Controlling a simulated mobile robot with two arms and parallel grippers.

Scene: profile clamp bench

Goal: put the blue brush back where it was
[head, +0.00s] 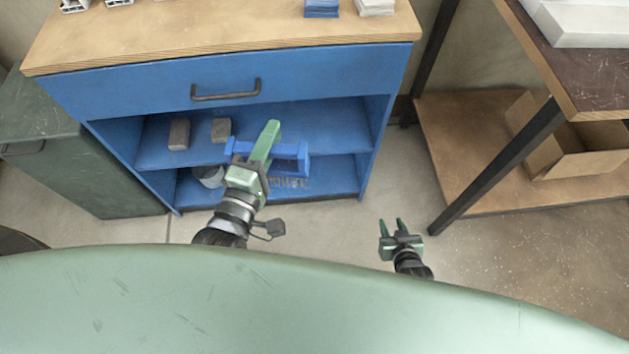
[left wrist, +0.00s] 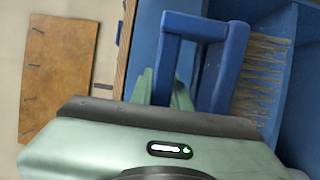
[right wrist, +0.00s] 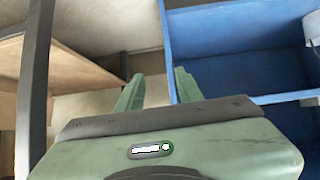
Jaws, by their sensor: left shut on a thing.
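The blue brush (head: 292,152) has a blue frame-like handle and pale bristles pointing down. My left gripper (head: 268,140) is shut on its handle and holds it in front of the open blue cabinet (head: 345,128). In the left wrist view the brush handle (left wrist: 234,62) shows at the fingers, with the bristles (left wrist: 262,72) to the right. The fingers hide part of the handle. My right gripper (head: 391,228) is open and empty above the floor, right of the cabinet; its spread fingers show in the right wrist view (right wrist: 158,88).
Two grey-brown blocks (head: 179,134) (head: 221,130) stand on the cabinet's upper shelf (head: 330,125). A grey can (head: 208,176) is on the lower level. A drawer with a dark handle (head: 226,91) is above. A dark table leg (head: 495,165) and a cardboard box (head: 570,150) are at right.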

